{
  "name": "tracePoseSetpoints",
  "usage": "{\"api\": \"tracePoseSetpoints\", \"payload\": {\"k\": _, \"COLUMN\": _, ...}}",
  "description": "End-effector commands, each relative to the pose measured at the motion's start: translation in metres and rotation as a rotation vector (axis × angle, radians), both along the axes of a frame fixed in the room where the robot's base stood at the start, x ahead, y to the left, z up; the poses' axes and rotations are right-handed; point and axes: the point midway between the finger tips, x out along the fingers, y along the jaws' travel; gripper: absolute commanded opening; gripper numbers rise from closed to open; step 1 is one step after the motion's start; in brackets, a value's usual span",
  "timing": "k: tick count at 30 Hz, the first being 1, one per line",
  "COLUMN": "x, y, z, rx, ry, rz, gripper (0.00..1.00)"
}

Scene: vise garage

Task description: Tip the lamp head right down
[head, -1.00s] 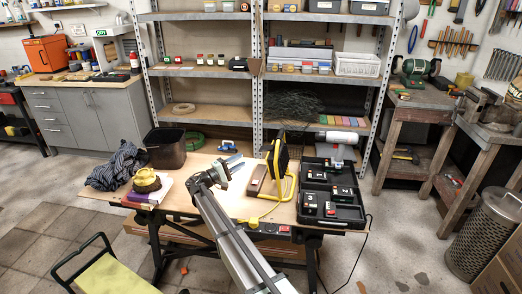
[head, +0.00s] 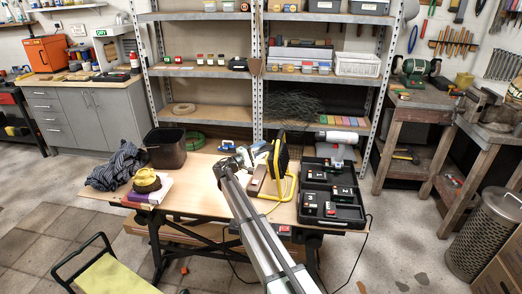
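The work lamp has a black head with a yellow rim (head: 280,156) and a yellow tube stand (head: 290,186). It stands on the wooden workbench (head: 215,215), left of a black tray. The head is close to upright and leans slightly. My gripper (head: 249,153) is over the bench just left of the lamp head, near its upper half. From here I cannot tell whether it touches the head. The fingers are too small to tell open from shut.
A brown block (head: 258,182) lies at the lamp's foot. The black tray (head: 333,222) with several small items is to the right. A dark bin (head: 166,149), a grey cloth (head: 117,166) and a yellow-brown rounded object (head: 147,180) on books are at the left. Shelves stand behind.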

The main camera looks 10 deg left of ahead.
Motion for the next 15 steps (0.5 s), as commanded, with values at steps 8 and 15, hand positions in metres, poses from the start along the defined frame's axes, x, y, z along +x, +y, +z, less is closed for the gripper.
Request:
{"api": "tracePoseSetpoints", "payload": {"k": 8, "x": 0.0000, "y": 0.0002, "z": 0.0002, "rx": 0.000, "ry": 0.000, "rz": 0.000, "gripper": 0.29}}
{"api": "tracePoseSetpoints", "payload": {"k": 15, "x": -0.0001, "y": 0.0003, "z": 0.0000, "rx": 0.000, "ry": 0.000, "rz": 0.000, "gripper": 0.06}}
